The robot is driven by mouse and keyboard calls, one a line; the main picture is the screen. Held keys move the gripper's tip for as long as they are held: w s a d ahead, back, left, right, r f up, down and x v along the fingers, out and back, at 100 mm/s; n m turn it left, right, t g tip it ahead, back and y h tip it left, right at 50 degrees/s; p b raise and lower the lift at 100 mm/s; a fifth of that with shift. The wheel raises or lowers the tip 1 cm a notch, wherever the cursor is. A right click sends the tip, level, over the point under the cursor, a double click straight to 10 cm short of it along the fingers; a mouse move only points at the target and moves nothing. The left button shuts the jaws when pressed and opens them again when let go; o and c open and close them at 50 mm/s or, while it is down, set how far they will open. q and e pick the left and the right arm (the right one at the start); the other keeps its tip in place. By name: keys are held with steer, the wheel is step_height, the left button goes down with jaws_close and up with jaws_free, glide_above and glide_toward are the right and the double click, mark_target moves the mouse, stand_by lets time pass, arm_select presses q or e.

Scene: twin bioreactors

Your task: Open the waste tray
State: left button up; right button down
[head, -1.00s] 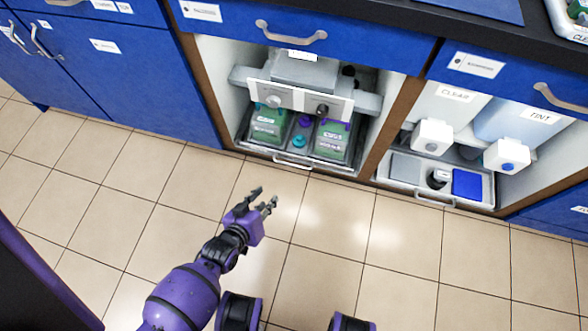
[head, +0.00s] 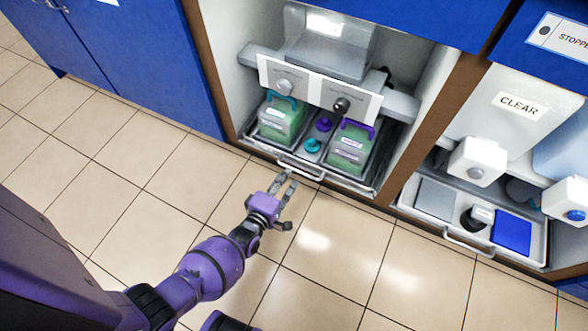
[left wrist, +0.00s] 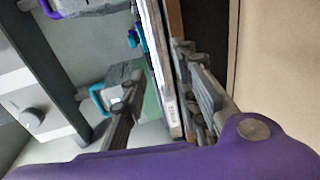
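A grey metal tray (head: 352,186) sits in the left open cabinet bay, with a silver bar handle (head: 300,172) on its front edge. Two green containers stand in it, one with a teal handle (head: 280,118) and one with a purple handle (head: 350,148). A teal cap (head: 312,146) and a purple cap (head: 324,124) lie between them. My left gripper (head: 284,180) is open just in front of the handle. In the left wrist view its fingers (left wrist: 165,110) are apart, with the tray's front edge showing between them. Contact with the handle cannot be told. My right gripper is not in view.
A panel with two knobs (head: 318,88) hangs above the containers. The right bay holds another tray (head: 420,214) with its own handle, below white dispensers (head: 476,162). A brown post (head: 430,134) divides the bays. Tiled floor (head: 120,180) in front is clear.

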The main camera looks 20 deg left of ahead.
mark_target(293, 168)
arm_select(q)
steer(key=b+x, duration=0.2)
steer(key=x, duration=0.3)
steer(key=shift+w+f, duration=0.1)
steer(key=shift+w, duration=0.05)
jaws_close()
